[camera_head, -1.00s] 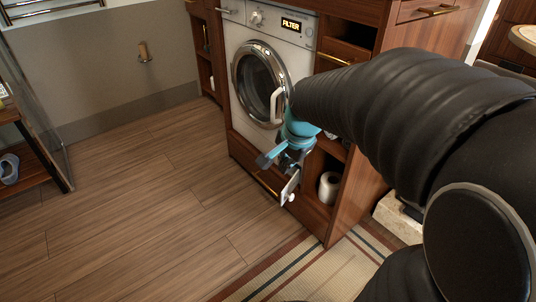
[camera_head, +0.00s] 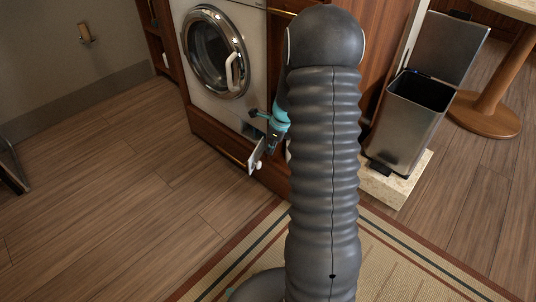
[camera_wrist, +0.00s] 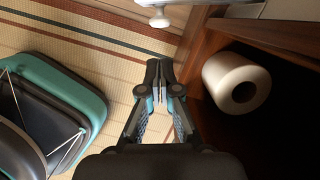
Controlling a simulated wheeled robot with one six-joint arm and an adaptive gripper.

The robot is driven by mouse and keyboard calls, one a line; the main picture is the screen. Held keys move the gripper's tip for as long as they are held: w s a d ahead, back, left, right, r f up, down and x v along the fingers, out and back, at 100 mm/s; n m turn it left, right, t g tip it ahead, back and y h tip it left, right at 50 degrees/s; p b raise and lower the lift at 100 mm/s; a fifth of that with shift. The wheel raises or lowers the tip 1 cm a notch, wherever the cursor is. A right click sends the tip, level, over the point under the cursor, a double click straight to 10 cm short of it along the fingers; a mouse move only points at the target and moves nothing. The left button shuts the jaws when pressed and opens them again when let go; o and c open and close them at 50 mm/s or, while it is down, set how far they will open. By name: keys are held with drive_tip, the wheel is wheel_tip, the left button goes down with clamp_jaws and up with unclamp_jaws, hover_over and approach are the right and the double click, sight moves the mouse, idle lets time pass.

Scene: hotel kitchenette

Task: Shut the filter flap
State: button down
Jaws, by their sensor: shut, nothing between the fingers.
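The filter flap (camera_head: 256,156) is a small white panel with a round knob, standing open and out from the lower front of the washing machine (camera_head: 207,95). Its edge and knob also show at the top of the wrist view (camera_wrist: 158,16). My gripper (camera_head: 272,143) is just beside the flap in the head view, its teal body partly hidden by my arm. In the wrist view my gripper (camera_wrist: 160,76) has its fingers together and empty, below and apart from the knob. Whether any part of it touches the flap is unclear.
A toilet paper roll (camera_wrist: 237,82) sits in a wooden cubby (camera_wrist: 290,140) right of my gripper. The round washer door (camera_head: 215,50) is closed. A steel bin (camera_head: 407,118) with its lid up stands on a stone block to the right. A striped rug (camera_head: 400,262) lies below; wooden floor at left is free.

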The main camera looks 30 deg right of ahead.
drive_tip(key=b+x, duration=0.1)
drive_tip(key=x, duration=0.7)
drive_tip(key=shift+f+b, duration=0.35)
drive_tip(key=shift+a, duration=0.15)
